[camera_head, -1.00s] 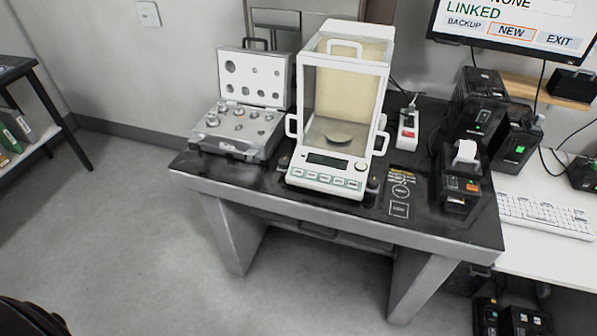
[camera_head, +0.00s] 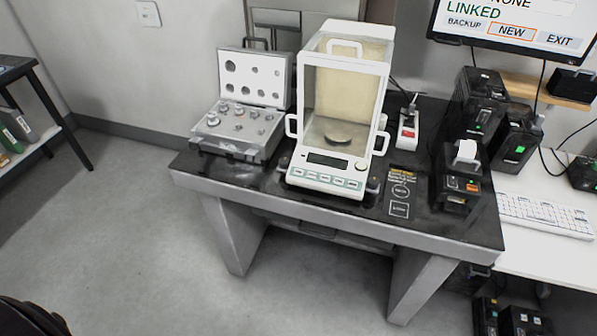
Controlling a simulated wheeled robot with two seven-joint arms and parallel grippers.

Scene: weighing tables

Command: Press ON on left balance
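One analytical balance (camera_head: 326,180) stands on the dark-topped weighing table (camera_head: 420,229). It has a white frame, a glass draft shield with a white handle on top, and a pan inside. Its display (camera_head: 327,160) is dark, with no digits that I can make out. A row of green-edged buttons (camera_head: 324,178) runs along its front; their labels are too small to read. A round white knob or button (camera_head: 361,166) is right of the display. Neither gripper shows. A dark rounded shape at the bottom left corner is too cropped to identify.
An open case of weights (camera_head: 240,128) is left of the balance. A small white device (camera_head: 407,131) with a red display and a black printer (camera_head: 459,187) are to the right. A monitor (camera_head: 516,23) and white keyboard (camera_head: 545,216) are at far right. The floor in front is clear.

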